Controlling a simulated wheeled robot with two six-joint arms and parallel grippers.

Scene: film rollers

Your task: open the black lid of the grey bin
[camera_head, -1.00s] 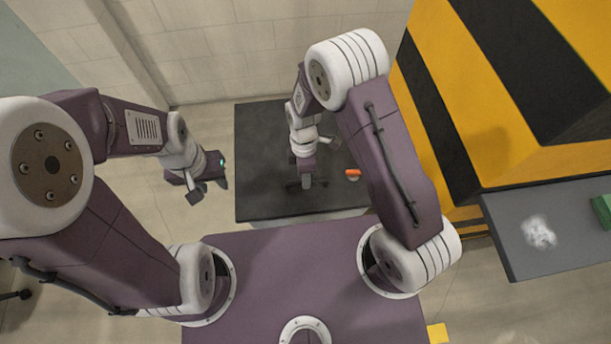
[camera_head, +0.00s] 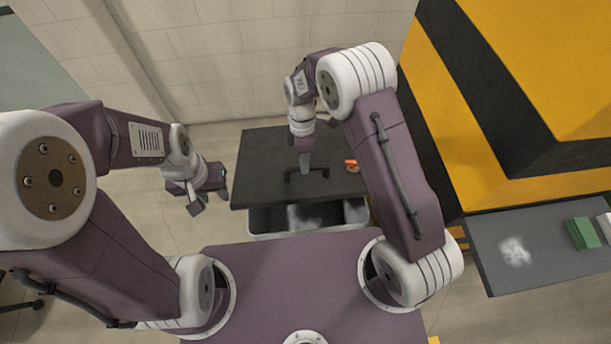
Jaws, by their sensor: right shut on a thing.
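The black lid (camera_head: 262,155) is below and in front of my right arm, with a dark bar handle (camera_head: 320,171) near its middle. My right gripper (camera_head: 305,168) is shut on the handle. The grey bin (camera_head: 352,214) shows past the lid's near edge, and a strip of its inside is open to view with something whitish in it. The rest of the bin is hidden under the lid. My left gripper (camera_head: 210,199) hangs left of the lid, apart from it; its jaw opening is unclear.
A small orange thing (camera_head: 352,165) is on the lid's right part. A yellow and black striped block (camera_head: 520,110) stands right. A grey shelf (camera_head: 490,275) holds a white fluffy patch (camera_head: 514,252) and a green block (camera_head: 580,233). A pale wall (camera_head: 220,60) is behind.

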